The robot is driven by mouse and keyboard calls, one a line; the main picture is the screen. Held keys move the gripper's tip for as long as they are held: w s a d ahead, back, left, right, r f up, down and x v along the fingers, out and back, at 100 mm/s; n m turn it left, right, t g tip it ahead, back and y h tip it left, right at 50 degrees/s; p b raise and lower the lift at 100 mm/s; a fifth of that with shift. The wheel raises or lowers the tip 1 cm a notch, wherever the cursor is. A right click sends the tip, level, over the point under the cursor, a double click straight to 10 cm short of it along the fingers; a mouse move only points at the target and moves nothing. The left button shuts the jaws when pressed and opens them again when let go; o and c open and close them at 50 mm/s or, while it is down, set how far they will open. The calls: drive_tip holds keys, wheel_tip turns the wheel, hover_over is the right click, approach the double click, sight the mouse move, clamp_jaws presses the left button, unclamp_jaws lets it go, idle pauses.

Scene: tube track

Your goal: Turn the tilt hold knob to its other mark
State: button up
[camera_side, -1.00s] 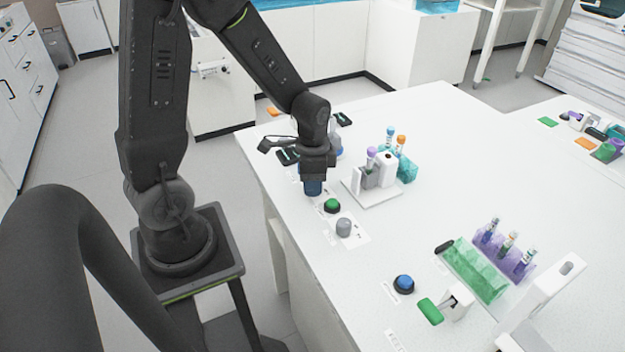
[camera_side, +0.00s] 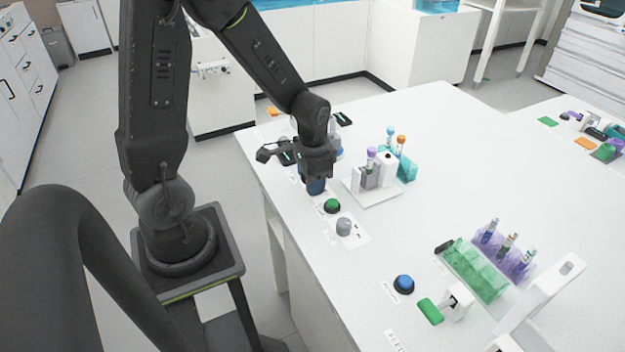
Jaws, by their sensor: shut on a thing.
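My gripper (camera_side: 316,182) points down at the near-left edge of the white table, shut on a dark blue knob (camera_side: 316,188). The fingers and wrist hide most of the knob and any marks around it. A grey knob (camera_side: 344,227) stands on a white plate with small dark marks, in front of and to the right of my gripper, with nothing touching it. The labels are too small to read.
A green button (camera_side: 332,205) sits between my gripper and the grey knob. A white stand with a purple-capped tube (camera_side: 371,152) is close on the right. A blue button (camera_side: 404,283) and a green rack (camera_side: 474,270) are nearer the front. The table's middle right is clear.

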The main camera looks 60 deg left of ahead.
drive_tip(key=n, duration=0.5)
drive_tip(key=shift+n, duration=2.5)
drive_tip(key=o, duration=0.9)
wheel_tip(320, 180, up, 14)
drive_tip(key=shift+f, duration=0.1)
